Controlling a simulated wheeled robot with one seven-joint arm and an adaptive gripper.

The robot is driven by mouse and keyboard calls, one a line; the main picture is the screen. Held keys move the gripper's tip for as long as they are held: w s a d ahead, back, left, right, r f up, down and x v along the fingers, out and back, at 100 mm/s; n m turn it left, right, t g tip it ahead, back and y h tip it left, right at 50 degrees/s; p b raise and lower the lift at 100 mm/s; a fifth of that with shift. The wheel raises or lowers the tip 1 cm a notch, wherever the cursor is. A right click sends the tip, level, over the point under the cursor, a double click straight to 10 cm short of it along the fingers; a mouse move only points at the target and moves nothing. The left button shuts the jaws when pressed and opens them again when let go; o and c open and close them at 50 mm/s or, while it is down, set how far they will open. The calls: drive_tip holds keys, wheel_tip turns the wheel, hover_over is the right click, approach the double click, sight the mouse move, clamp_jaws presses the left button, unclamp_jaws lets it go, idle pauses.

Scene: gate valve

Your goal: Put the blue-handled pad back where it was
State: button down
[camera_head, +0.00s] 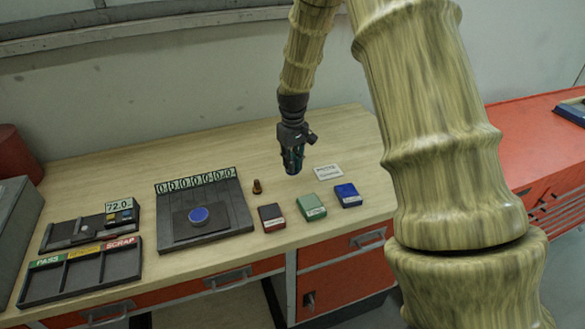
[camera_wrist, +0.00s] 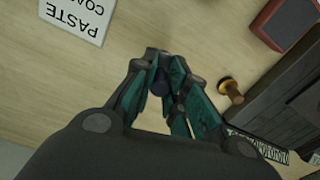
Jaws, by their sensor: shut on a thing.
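My gripper (camera_head: 293,163) hangs above the back of the wooden bench, left of the paste card (camera_head: 327,171). In the wrist view its fingers (camera_wrist: 162,82) are closed around a small dark blue piece (camera_wrist: 160,88), which I take to be the blue-handled pad. The fingers hide most of it, and I cannot see its underside. It appears held above the bench top, though the exact gap is unclear. The paste card (camera_wrist: 75,18) also shows in the wrist view. A small brown knob-like piece (camera_head: 257,186) stands on the bench to the gripper's left.
Red (camera_head: 271,217), green (camera_head: 311,206) and blue (camera_head: 348,195) boxes stand in front of the gripper. Further left is a sorting tray (camera_head: 85,283). Bare wood lies behind.

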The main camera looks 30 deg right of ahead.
drive_tip(key=shift+s+f+p, duration=0.15)
drive_tip(key=shift+f+p, duration=0.25)
drive_tip(key=shift+f, duration=0.15)
wheel_tip(320, 180, down, 2)
drive_tip(key=shift+f+p, duration=0.1)
drive_tip(key=shift+p, duration=0.35)
drive_tip(key=shift+f, duration=0.1)
drive_tip(key=c, duration=1.4)
unclamp_jaws()
drive_tip(key=shift+c, duration=0.2)
wheel_tip(320, 180, up, 12)
drive_tip(key=b, duration=0.3)
